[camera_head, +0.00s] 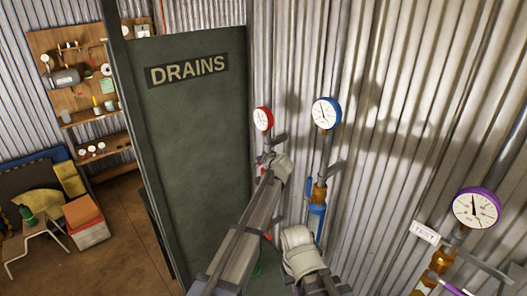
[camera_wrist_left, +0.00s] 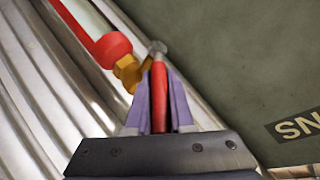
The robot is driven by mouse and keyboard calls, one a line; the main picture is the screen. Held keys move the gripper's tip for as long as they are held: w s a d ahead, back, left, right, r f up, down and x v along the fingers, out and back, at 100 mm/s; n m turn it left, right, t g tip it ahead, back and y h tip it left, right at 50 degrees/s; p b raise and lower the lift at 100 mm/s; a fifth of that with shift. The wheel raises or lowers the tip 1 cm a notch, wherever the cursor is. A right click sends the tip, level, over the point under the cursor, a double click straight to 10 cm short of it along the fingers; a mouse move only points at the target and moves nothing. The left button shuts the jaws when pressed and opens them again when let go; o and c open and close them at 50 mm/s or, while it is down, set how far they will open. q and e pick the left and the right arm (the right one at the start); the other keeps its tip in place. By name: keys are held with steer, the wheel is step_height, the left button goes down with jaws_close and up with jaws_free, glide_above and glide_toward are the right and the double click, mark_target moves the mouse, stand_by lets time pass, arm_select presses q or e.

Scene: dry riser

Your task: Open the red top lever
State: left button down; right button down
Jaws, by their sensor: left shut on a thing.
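The red lever (camera_wrist_left: 158,98) shows in the left wrist view, between the purple fingers of my left gripper (camera_wrist_left: 158,80). The gripper is shut on it. The lever runs up to a metal nut beside a brass fitting (camera_wrist_left: 128,72) on the red pipe (camera_wrist_left: 112,47). In the head view, the red-rimmed gauge (camera_head: 263,119) is at the top of this line, by the wall. My left arm covers most of the red line and the lever there.
A dark green panel marked DRAINS (camera_head: 190,72) stands close on the left. A blue-rimmed gauge (camera_head: 326,113) with its blue pipe is just right of the red line. A purple-rimmed gauge (camera_head: 476,208) is further right. Corrugated wall lies behind.

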arm_select(q)
steer(key=shift+w+a+r+n+g+h+p, duration=0.15)
steer(key=shift+w+a+n+g+h+p, duration=0.2)
steer(key=shift+g+h+p, duration=0.9)
steer(key=shift+w+a+r+n+g+h+p, duration=0.2)
steer(key=shift+w+a+g+h+p, duration=0.45)
steer(key=shift+p, duration=1)
steer(key=shift+w+a+r+n+g+h+p, duration=0.2)
steer(key=shift+g+h+p, duration=0.6)
steer(key=shift+g+p, duration=0.55)
steer(key=c, duration=0.8)
jaws_free()
steer(key=shift+f, duration=0.1)
steer(key=shift+r+p, duration=0.2)
steer(key=shift+p, duration=0.1)
